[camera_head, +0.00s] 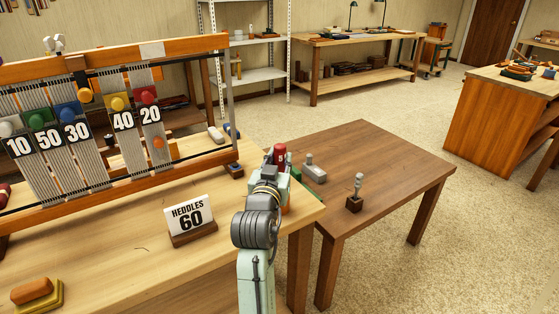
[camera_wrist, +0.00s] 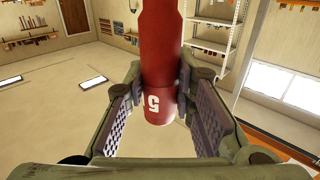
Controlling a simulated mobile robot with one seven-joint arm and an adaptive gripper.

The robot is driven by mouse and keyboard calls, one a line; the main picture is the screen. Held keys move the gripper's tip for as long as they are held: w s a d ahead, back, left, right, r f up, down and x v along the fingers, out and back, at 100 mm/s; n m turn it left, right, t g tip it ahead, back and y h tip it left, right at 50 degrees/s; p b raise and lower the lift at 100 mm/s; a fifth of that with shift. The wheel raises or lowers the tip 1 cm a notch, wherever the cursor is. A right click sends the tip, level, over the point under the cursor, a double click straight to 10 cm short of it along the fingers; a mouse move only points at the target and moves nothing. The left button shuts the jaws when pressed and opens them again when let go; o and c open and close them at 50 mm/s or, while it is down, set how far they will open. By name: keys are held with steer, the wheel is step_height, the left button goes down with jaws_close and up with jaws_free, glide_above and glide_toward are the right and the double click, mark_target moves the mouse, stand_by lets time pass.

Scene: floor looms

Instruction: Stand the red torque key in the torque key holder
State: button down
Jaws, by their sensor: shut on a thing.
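The red torque key (camera_head: 281,156) is in my gripper (camera_head: 276,172), above the gap between the light loom table and the brown table in the head view. The wrist view shows it as a thick red cylinder (camera_wrist: 160,60) with a white 5 near its lower end. My gripper (camera_wrist: 163,112) is shut on it, one ridged pad on each side. A small dark block (camera_head: 235,171) sits at the loom table's right edge, and a small wooden block with a metal knob (camera_head: 354,202) stands on the brown table. I cannot tell which is the torque key holder.
A grey tool (camera_head: 315,172) lies on the brown table (camera_head: 400,170), which is otherwise mostly clear. On the loom table (camera_head: 130,240) stand a "HEDDLES 60" sign (camera_head: 190,215) and the loom frame (camera_head: 110,45) with numbered tags. An orange block (camera_head: 32,290) lies front left.

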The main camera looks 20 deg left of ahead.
steer(key=shift+f, duration=0.15)
steer(key=shift+f+b, duration=2.05)
steer(key=shift+f, duration=0.4)
steer(key=c, duration=1.3)
jaws_free()
steer(key=shift+s, duration=0.1)
steer(key=s, duration=0.4)
steer(key=s+d, duration=0.1)
steer(key=s, duration=0.6)
steer(key=shift+s+d, duration=0.35)
steer(key=shift+d, duration=0.05)
